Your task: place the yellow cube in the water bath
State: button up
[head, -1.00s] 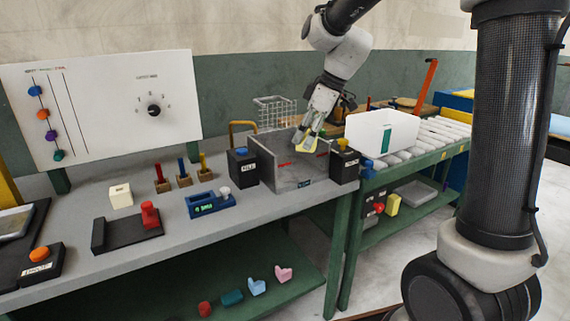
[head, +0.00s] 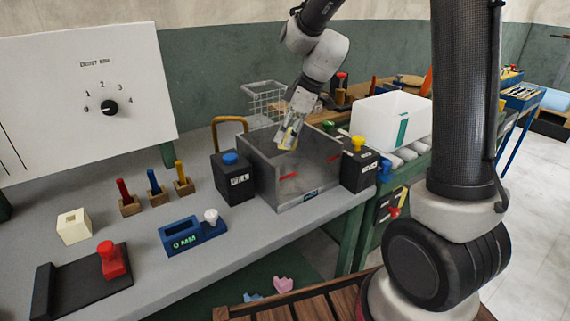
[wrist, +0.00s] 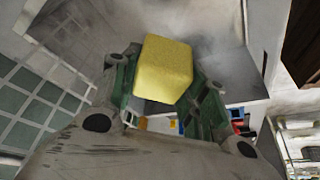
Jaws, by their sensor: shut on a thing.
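The yellow cube (wrist: 163,70) is held between the fingers of my gripper (head: 288,138), which is shut on it. In the wrist view it fills the space between the green-padded fingers. In the head view only a small yellow part of it shows. The water bath, taken to be the grey open-topped box (head: 307,185) with red marks inside, stands on the bench. My gripper is over the box, its tips near the level of the far rim. I cannot tell how far the cube is above the bottom.
Black boxes with a blue button (head: 230,160) and a yellow knob (head: 358,144) flank the bath. A wire basket (head: 266,101) stands behind it, and a white bin (head: 390,123) to the right. A blue gauge (head: 190,236) sits in front at left.

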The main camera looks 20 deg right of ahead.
notch_tip(320, 180, down, 9)
jog(key=shift+r, duration=0.1)
dwell(0.3)
jog(key=shift+s, duration=0.1)
jog(key=o, duration=0.8)
jog(key=shift+o, duration=0.2)
jog(key=v, duration=1.2)
jog(key=s+d+r+m+h, duration=0.1)
jog(key=s+d+r+m, duration=0.1)
jog(key=s, duration=0.6)
jog(key=s+d+r+m+t+h, duration=0.1)
jog(key=s+d+r+m, duration=0.2)
jog(key=s+d+m, duration=0.2)
jog(key=s+d+r+m+t+h, duration=0.1)
jog(key=s+m, duration=0.4)
jog(key=s, duration=0.6)
jog(key=shift+d+r+m+h, duration=0.3)
jog(key=shift+d+r+h, duration=0.2)
jog(key=shift+d+r, duration=0.7)
